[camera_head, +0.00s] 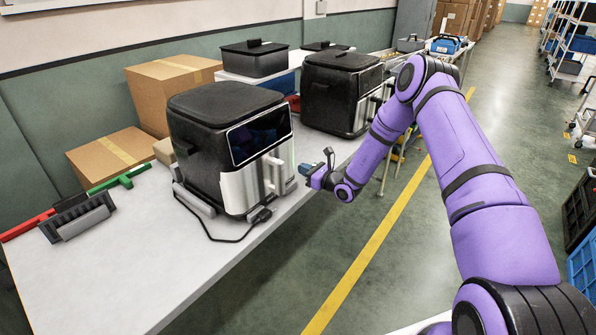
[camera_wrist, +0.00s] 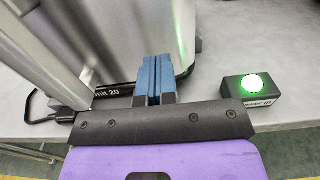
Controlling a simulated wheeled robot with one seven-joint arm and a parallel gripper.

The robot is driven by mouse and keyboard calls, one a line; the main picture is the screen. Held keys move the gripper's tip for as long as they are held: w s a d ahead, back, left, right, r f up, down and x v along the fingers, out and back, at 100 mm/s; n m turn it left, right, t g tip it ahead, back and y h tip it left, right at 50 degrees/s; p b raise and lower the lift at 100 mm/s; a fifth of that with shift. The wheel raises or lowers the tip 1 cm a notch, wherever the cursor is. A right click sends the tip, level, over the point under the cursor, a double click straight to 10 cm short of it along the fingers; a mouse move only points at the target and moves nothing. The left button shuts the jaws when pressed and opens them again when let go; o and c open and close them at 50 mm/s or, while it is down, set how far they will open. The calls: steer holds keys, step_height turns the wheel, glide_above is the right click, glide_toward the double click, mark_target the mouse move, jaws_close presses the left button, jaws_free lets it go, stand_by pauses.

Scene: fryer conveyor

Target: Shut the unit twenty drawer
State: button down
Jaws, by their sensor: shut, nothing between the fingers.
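A black air fryer (camera_head: 215,145) stands on the white table in the head view, with a dark screen on its front. Its silver drawer front (camera_head: 240,187) with an upright handle (camera_head: 275,172) is below the screen. I see no clear gap around the drawer. My gripper (camera_head: 305,169) is just right of the handle; contact cannot be told. In the wrist view the blue fingers (camera_wrist: 153,80) are together and empty, by the silver front (camera_wrist: 170,30). A "Unit 20" label (camera_wrist: 106,93) shows at the base. A small black box (camera_wrist: 250,92) has a lit green lamp and partly readable "awer in".
A second black fryer (camera_head: 340,95) stands farther along the table (camera_head: 110,270). Cardboard boxes (camera_head: 165,85) are behind the near fryer. A black cable (camera_head: 225,238) lies in front. The floor right of the table is open.

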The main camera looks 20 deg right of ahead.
steer(key=v, duration=1)
steer(key=shift+s, duration=0.15)
steer(key=shift+d, duration=0.1)
steer(key=s+a+r+n+g+y, duration=0.1)
steer(key=s+a+r+n+g, duration=0.4)
steer(key=r, duration=0.4)
steer(key=s+a+r+n+g, duration=0.3)
steer(key=s+r+n+g, duration=0.15)
steer(key=r+n, duration=0.35)
steer(key=s+a+r+n+g+y, duration=0.1)
steer(key=s+a+r+n+g, duration=0.35)
steer(key=r, duration=0.55)
steer(key=s+d+r+n+t+h, duration=0.1)
steer(key=s+d+r+n+h, duration=0.2)
steer(key=s, duration=0.6)
steer(key=s+d+r+n+t+h, duration=0.2)
steer(key=s+d+r+n+h, duration=0.1)
steer(key=s, duration=0.7)
steer(key=s+d+r+n+t+h, duration=0.1)
steer(key=s+d+r+n+h, duration=0.3)
steer(key=s, duration=0.6)
step_height(320, 180, up, 4)
steer(key=n+h, duration=0.1)
steer(key=h, duration=0.1)
steer(key=shift+t+h, duration=0.3)
steer(key=shift+t, duration=0.1)
